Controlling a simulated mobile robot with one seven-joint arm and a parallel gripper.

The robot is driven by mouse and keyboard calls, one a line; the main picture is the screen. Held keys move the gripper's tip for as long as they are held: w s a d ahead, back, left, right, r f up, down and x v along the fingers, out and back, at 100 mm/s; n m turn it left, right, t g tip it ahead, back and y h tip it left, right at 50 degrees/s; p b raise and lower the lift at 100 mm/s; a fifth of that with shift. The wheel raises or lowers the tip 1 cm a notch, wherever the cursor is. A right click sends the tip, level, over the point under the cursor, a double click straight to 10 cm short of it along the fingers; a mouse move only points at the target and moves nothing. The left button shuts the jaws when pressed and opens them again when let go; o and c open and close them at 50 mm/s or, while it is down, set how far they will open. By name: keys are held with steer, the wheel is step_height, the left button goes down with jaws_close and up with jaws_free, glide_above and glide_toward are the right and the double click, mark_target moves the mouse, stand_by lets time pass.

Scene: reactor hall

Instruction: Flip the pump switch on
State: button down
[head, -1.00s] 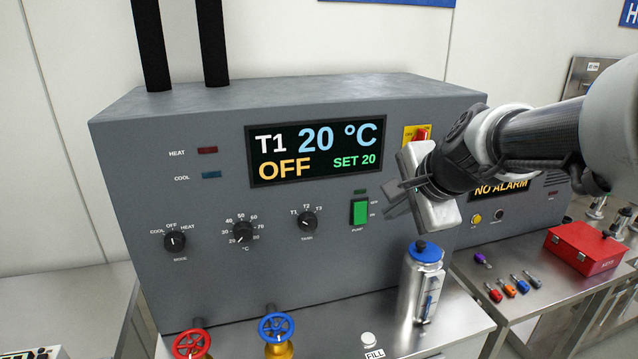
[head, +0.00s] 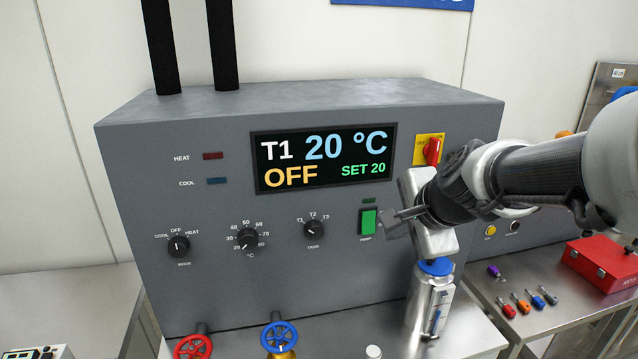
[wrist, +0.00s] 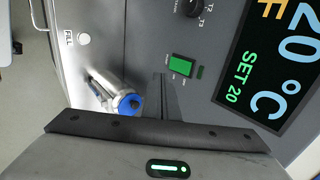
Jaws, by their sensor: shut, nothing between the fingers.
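The pump switch is a green rocker (head: 368,222) on the grey control panel, below a small dark green lamp (head: 369,200). It also shows in the wrist view (wrist: 182,64). My gripper (head: 393,223) is shut and empty. Its fingertips are just right of the rocker and cover part of its markings in the head view. In the wrist view the fingers (wrist: 160,85) point toward the panel beside the switch. I cannot tell whether they touch the panel. The display (head: 324,157) reads T1, 20 °C, OFF, SET 20.
A steel flask with a blue cap (head: 435,267) stands just below my gripper. A red rotary switch (head: 432,151) on a yellow plate is above it. Mode, temperature and tank knobs (head: 314,229) are left of the rocker. Red and blue valve wheels (head: 280,335) stand in front.

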mark_target(369, 232)
steer(key=shift+w+a+f+b, duration=0.25)
steer(key=shift+w+f, duration=0.65)
steer(key=shift+w, duration=0.5)
steer(key=shift+w+a+f+b, duration=0.15)
steer(key=shift+w+a+f, duration=0.15)
steer(key=shift+w+f, duration=0.9)
steer(key=shift+w+a+f+b, duration=0.25)
steer(key=shift+w+f, duration=0.35)
steer(key=shift+w, duration=1.05)
steer(key=shift+w, duration=0.15)
